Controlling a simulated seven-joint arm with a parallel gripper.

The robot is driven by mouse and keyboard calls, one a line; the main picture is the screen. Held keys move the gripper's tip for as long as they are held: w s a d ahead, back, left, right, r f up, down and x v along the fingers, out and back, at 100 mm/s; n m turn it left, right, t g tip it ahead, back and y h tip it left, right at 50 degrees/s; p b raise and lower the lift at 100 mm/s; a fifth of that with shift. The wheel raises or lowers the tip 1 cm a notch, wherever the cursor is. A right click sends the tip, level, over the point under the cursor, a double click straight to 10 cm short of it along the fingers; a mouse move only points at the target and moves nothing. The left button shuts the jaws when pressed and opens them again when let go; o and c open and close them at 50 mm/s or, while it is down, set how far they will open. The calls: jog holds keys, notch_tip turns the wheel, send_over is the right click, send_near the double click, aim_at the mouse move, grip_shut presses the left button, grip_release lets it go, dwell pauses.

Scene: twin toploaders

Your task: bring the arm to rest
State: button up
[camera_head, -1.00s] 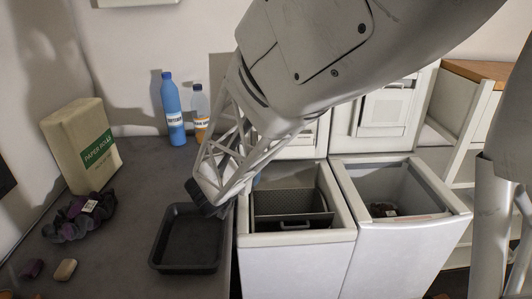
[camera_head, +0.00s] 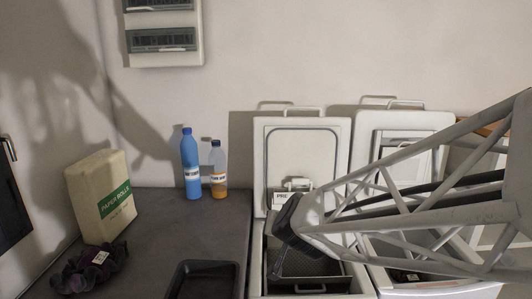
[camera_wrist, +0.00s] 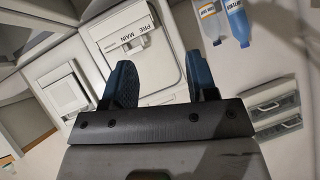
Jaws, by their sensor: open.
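My gripper (camera_head: 283,252) is in front of the left toploader's raised lid in the head view, above that machine's opening. In the wrist view its two blue fingers (camera_wrist: 165,82) stand apart with nothing between them, so it is open and empty. My lattice arm link reaches in from the right and covers part of the right toploader. The left toploader (camera_head: 262,262) has its white lid (camera_head: 309,150) up. The right toploader's lid (camera_head: 430,122) is also up. A label reading "PRE MAIN" (camera_wrist: 148,30) shows on the left machine in the wrist view.
A black tray (camera_head: 203,266) lies on the dark counter (camera_head: 160,235). A paper-rolls pack (camera_head: 100,197), a blue bottle (camera_head: 190,165), an orange-bottomed bottle (camera_head: 218,170) and dark purple cloth (camera_head: 90,268) also stand or lie there. A wall box (camera_head: 163,35) hangs above.

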jog(key=s+d+g+h, duration=0.1)
jog(key=s+d+g, duration=0.1)
jog(key=s+d, duration=0.3)
jog(key=s+d+g+h, duration=0.1)
jog(key=s+d+g, duration=0.2)
jog(key=s, duration=0.8)
jog(key=s+d+g, duration=0.2)
jog(key=s+d, duration=0.5)
jog(key=s, duration=0.1)
jog(key=shift+s+n+g+h, duration=0.15)
jog(key=shift+n+g+h, duration=0.25)
